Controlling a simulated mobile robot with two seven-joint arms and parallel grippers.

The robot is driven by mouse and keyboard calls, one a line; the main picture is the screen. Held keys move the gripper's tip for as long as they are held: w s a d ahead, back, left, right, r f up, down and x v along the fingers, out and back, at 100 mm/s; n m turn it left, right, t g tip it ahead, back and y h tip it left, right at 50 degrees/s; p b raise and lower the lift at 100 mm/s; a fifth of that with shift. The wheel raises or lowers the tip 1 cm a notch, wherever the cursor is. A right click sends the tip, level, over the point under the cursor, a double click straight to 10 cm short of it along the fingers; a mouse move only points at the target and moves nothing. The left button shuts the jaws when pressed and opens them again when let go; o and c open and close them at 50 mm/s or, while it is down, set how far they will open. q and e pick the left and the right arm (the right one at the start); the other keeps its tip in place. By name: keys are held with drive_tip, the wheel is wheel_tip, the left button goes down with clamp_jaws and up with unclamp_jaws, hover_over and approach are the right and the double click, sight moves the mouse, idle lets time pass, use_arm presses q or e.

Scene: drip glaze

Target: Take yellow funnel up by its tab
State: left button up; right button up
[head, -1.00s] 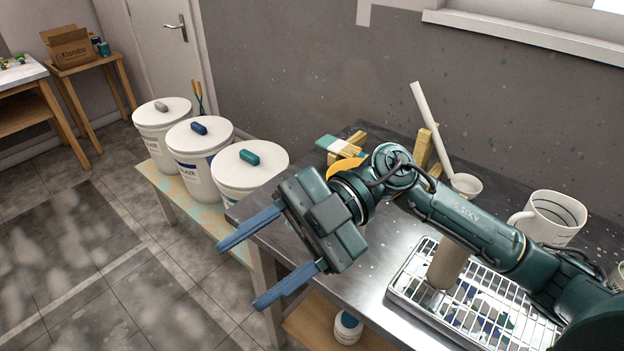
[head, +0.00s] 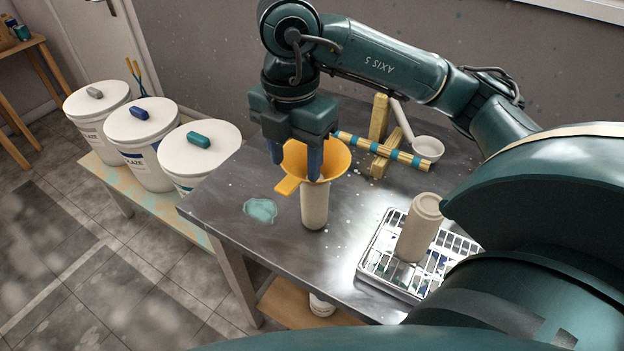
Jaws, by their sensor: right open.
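The yellow funnel (head: 331,162) sits in the mouth of an upright beige cylinder (head: 314,207) on the metal table. Its flat tab (head: 287,186) sticks out toward the lower left. My right gripper (head: 296,170) points down over the funnel, open, with its two blue fingers apart. One finger is at the left side of the funnel's rim; the other appears in front of or inside the bowl. I cannot tell whether either touches. The tab is just below the fingertips, with nothing gripping it. My left gripper does not show.
A teal puddle (head: 260,210) lies left of the cylinder. A striped stick (head: 352,140) rests on wooden blocks (head: 379,118) behind, beside a small white bowl (head: 428,148). A wire rack tray (head: 375,255) holds another beige vessel (head: 419,230). Lidded buckets (head: 200,155) stand left.

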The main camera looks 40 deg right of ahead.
sight(292, 180)
drive_tip(key=shift+w+a+f+p, duration=0.15)
drive_tip(key=shift+f+p, duration=0.1)
drive_tip(key=shift+f, duration=1.55)
drive_tip(key=shift+w+a+f+p, duration=0.1)
drive_tip(key=shift+f+p, duration=0.15)
drive_tip(key=shift+f, duration=1.5)
drive_tip(key=shift+c, duration=0.3)
clamp_jaws()
